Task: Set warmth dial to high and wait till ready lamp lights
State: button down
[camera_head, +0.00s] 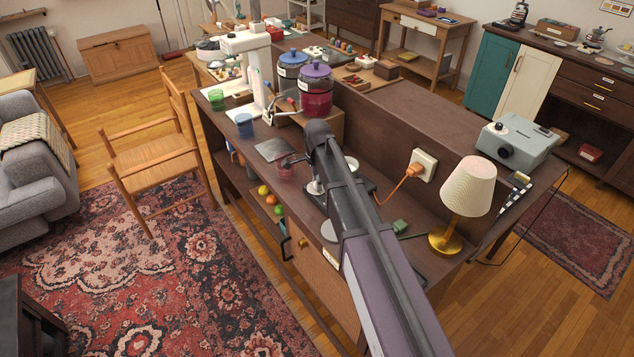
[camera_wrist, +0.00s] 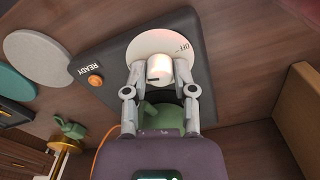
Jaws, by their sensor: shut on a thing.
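In the wrist view, a dark grey warmer plate (camera_wrist: 118,58) carries a white warmth dial (camera_wrist: 175,42) marked OFF, with a raised white knob (camera_wrist: 160,67). A small dark mark shows low on the knob. My gripper (camera_wrist: 160,72) has one finger on each side of the knob and is shut on it. The orange ready lamp (camera_wrist: 95,82) sits beside the word READY; I cannot tell whether it is lit. In the head view, my arm hides much of the warmer (camera_head: 364,187) and of the gripper.
An orange cord (camera_head: 391,187) runs to a wall socket (camera_head: 424,164) behind the warmer. Jars (camera_head: 316,92) stand at the back left. A raised panel (camera_head: 393,125) bounds the counter.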

jog(key=shift+s, duration=0.1)
jog(key=c, duration=0.7)
grip_release()
jog(key=shift+n, duration=0.4)
